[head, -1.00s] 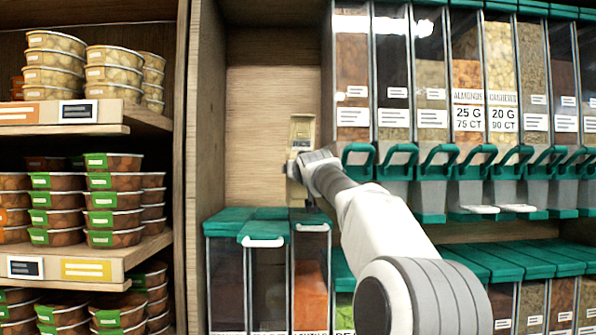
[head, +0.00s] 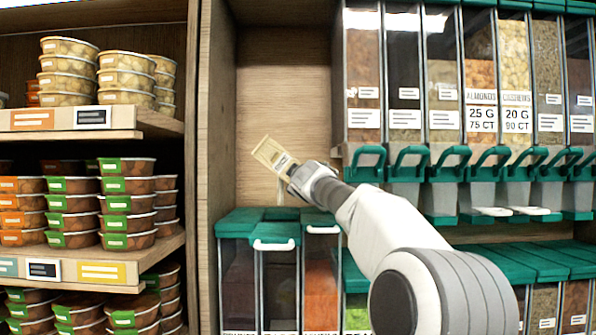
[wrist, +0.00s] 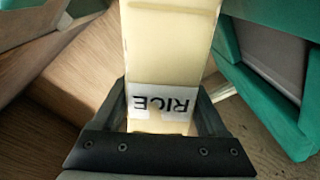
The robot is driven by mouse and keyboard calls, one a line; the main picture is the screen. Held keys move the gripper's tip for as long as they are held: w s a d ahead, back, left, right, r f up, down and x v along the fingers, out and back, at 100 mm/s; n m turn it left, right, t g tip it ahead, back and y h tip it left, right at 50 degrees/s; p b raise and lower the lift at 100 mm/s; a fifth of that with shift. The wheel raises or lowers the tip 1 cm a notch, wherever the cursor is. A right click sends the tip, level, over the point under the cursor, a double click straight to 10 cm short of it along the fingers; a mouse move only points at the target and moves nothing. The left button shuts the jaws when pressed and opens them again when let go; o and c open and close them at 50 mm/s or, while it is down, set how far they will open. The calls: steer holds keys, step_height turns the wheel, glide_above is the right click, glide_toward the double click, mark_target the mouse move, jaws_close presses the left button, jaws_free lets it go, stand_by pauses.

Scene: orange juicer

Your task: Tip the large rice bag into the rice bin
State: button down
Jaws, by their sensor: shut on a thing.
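My gripper (head: 290,170) is shut on the rice bag (head: 269,152), a pale cream, narrow pack. In the head view the bag is tilted, its upper end leaning left, above the teal-lidded bins. In the wrist view the bag (wrist: 168,48) stretches away between the two dark fingers (wrist: 165,100), with an upside-down RICE label. A thin pale streak shows under the gripper in the head view; I cannot tell what it is. Lower bins with teal lids (head: 240,222) stand below the bag. I cannot tell which one is the rice bin.
Hanging dispensers with teal handles (head: 410,160) line the right. A wooden upright (head: 201,160) and shelves of stacked tubs (head: 125,205) stand left. The wooden back panel (head: 265,105) behind the bag is bare. More teal-lidded bins (head: 520,262) stand lower right.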

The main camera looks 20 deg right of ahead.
step_height(320, 180, down, 2)
steer(key=n, duration=0.2)
steer(key=shift+n, duration=0.4)
steer(key=f+n+b, duration=0.1)
steer(key=n, duration=0.1)
steer(key=f+n+b, duration=0.2)
steer(key=shift+w+a+f, duration=0.1)
steer(key=shift+a+f, duration=0.1)
steer(key=shift+a, duration=0.15)
steer(key=shift+a+n, duration=0.1)
steer(key=shift+n, duration=0.3)
steer(key=shift+w+a+r+n+p, duration=0.15)
steer(key=shift+r+n+p, duration=0.15)
steer(key=shift+n+p, duration=0.15)
steer(key=shift+a+n, duration=0.2)
steer(key=shift+n, duration=0.85)
